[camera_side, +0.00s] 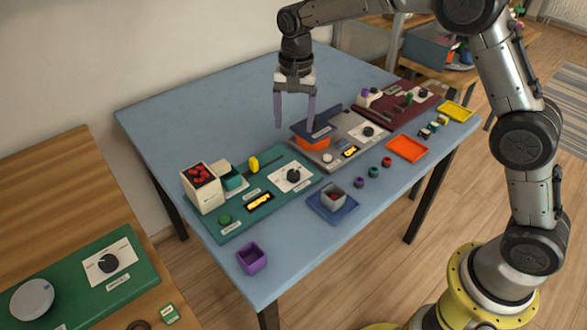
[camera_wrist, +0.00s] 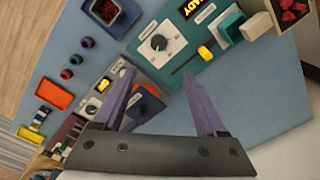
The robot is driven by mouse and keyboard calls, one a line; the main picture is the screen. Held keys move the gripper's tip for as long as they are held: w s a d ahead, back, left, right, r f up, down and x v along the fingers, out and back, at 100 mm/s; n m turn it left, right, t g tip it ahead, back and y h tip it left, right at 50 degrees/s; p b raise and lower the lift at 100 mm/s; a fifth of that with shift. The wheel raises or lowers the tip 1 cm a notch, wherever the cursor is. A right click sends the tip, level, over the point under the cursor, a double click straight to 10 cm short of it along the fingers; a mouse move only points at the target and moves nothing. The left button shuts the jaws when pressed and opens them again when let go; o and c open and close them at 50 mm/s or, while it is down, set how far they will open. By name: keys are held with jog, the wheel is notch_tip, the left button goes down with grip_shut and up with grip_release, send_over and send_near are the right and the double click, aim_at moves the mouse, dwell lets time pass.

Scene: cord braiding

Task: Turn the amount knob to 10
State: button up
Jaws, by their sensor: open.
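A black dial knob (camera_side: 293,175) on a white plate sits on the green panel at the table's front; it also shows in the wrist view (camera_wrist: 158,42). Another black knob (camera_side: 369,131) is on the grey panel, and one (camera_side: 423,93) on the maroon panel. A further knob (camera_side: 108,263) is on the green panel on the wooden table. Labels and dial marks are too small to read, so I cannot tell which is the amount knob. My gripper (camera_side: 294,125) is open and empty, above the blue table behind the panels, apart from every knob. Its fingers (camera_wrist: 157,72) point downward.
The green panel also carries a cream box of red pieces (camera_side: 200,190), a yellow slider handle (camera_side: 253,163) and a lit display (camera_side: 260,202). A raised dark lid (camera_side: 318,124) stands near my fingers. A purple cup (camera_side: 251,258) is at the front. The table's back left is clear.

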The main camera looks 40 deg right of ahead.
aim_at(294, 173)
notch_tip(294, 173, down, 15)
jog(key=shift+s+a+f, duration=0.15)
jog(key=shift+f, duration=0.05)
dwell(0.4)
grip_shut()
dwell(0.4)
